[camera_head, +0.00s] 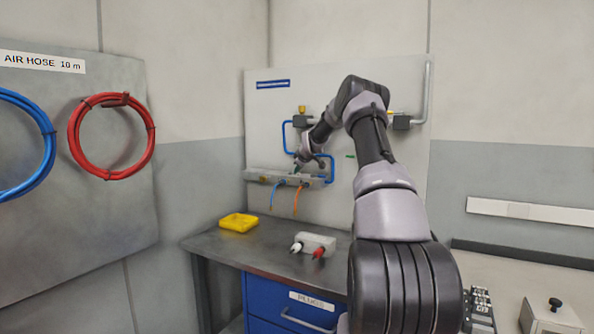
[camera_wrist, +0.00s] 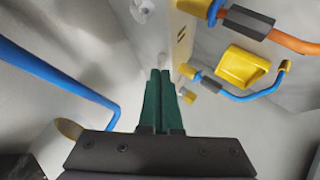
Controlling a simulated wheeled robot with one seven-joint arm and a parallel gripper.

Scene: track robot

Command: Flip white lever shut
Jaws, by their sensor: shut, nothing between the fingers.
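A pale manifold bar (camera_head: 262,177) is fixed to the wall panel; its end also shows in the wrist view (camera_wrist: 178,35). In the wrist view a white knob-like part (camera_wrist: 141,10) stands beside the bar at the top. A smaller whitish part (camera_wrist: 163,58) shows just beyond my fingertips. Either could be the white lever; I cannot tell which, or its position. My gripper (camera_wrist: 160,72) has its green fingers together and empty, close to the bar. Whether the fingertips touch anything is unclear. In the head view my gripper (camera_head: 297,169) is small at the bar, partly hidden by my wrist.
Blue and orange hoses (camera_head: 297,198) hang below the bar, and blue pipes (camera_head: 288,137) run on the panel. A yellow tray (camera_head: 238,222) and a pale block (camera_head: 316,242) with white and red plugs stand on the bench (camera_head: 225,246). The bench between tray and block is clear.

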